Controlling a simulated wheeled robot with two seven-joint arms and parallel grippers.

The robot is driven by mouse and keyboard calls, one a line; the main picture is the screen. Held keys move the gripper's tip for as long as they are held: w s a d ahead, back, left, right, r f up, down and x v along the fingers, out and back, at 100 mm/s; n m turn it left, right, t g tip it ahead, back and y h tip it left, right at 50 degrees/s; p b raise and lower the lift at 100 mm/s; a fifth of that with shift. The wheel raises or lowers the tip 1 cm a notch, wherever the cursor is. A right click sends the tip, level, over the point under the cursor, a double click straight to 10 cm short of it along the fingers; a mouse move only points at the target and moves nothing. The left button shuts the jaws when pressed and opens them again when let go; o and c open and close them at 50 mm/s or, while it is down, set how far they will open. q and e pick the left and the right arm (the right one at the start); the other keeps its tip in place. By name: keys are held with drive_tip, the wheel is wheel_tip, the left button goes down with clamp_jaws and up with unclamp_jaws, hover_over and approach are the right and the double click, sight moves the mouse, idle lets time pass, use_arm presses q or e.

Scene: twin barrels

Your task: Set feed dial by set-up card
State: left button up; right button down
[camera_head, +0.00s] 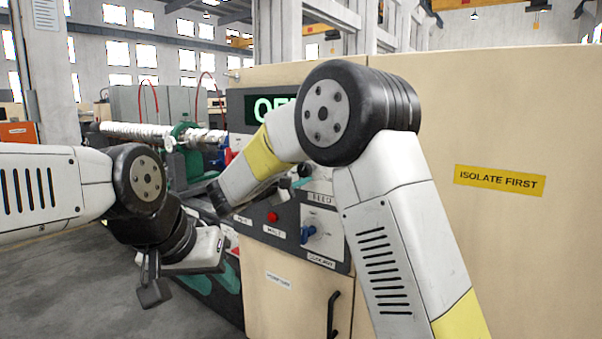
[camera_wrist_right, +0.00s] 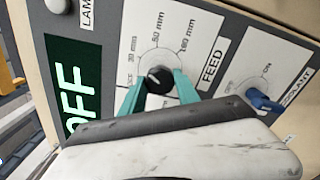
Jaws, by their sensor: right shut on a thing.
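The black feed dial (camera_wrist_right: 158,82) sits on a white plate marked FEED, with printed marks that look like 30 mm, 50 mm and a larger value. My right gripper (camera_wrist_right: 157,88) has its teal fingers closed on either side of the dial. A pale mark shows on the dial, but I cannot tell exactly which value it points at. In the head view my right arm mostly covers the dial, and a teal fingertip (camera_head: 301,183) shows beside it. My left gripper (camera_head: 151,280) hangs left of the panel, clear of it; its finger gap is unclear. I cannot make out a set-up card.
A blue coolant switch (camera_head: 308,233) sits below the feed plate, and it also shows in the wrist view (camera_wrist_right: 262,100). A red button (camera_head: 272,217) is left of it. A green display (camera_wrist_right: 78,95) reads OFF. A cabinet door handle (camera_head: 333,314) is lower down.

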drive_tip(key=m, duration=0.4)
drive_tip(key=shift+m, duration=2.1)
drive_tip(key=c, duration=0.9)
unclamp_jaws()
drive_tip(key=v, duration=0.8)
